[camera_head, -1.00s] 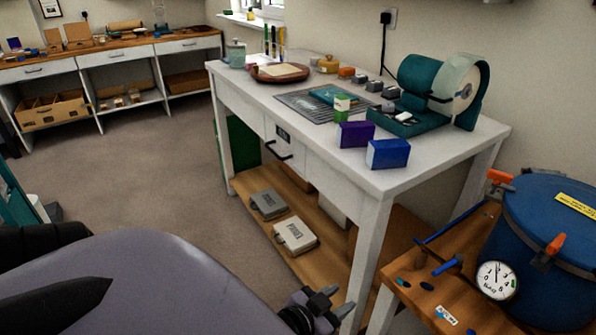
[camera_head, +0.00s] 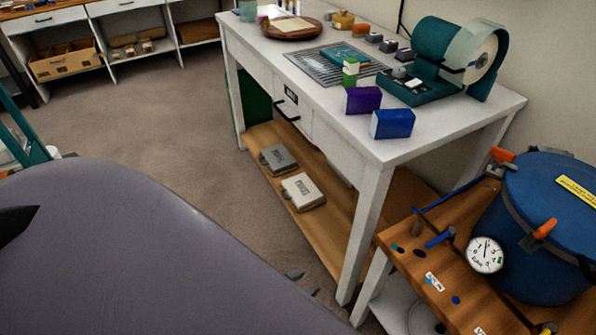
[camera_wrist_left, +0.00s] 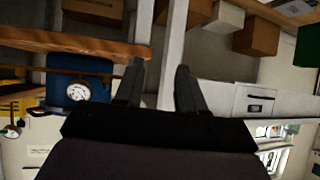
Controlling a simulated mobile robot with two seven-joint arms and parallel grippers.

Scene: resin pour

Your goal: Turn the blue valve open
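The blue valve looks to be the blue handle (camera_head: 440,238) at the left of the round gauge (camera_head: 486,255), by the blue tank (camera_head: 545,230) on the wooden bench at right. My left gripper (camera_head: 304,283) shows only its fingertips past my grey body at bottom centre, left of the bench and clear of the valve. In the left wrist view its two fingers (camera_wrist_left: 158,88) stand apart with nothing between them. That view shows the blue tank (camera_wrist_left: 62,85) and gauge (camera_wrist_left: 78,91) at left; I cannot make out the valve there. My right gripper is not in view.
A white table (camera_head: 440,140) stands between the gripper and the back wall, its front leg close to the wooden bench (camera_head: 405,250). Orange clamps (camera_head: 545,228) stick out from the tank lid. A yellow part (camera_head: 549,328) shows at the bottom edge. Open floor (camera_head: 160,130) lies left.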

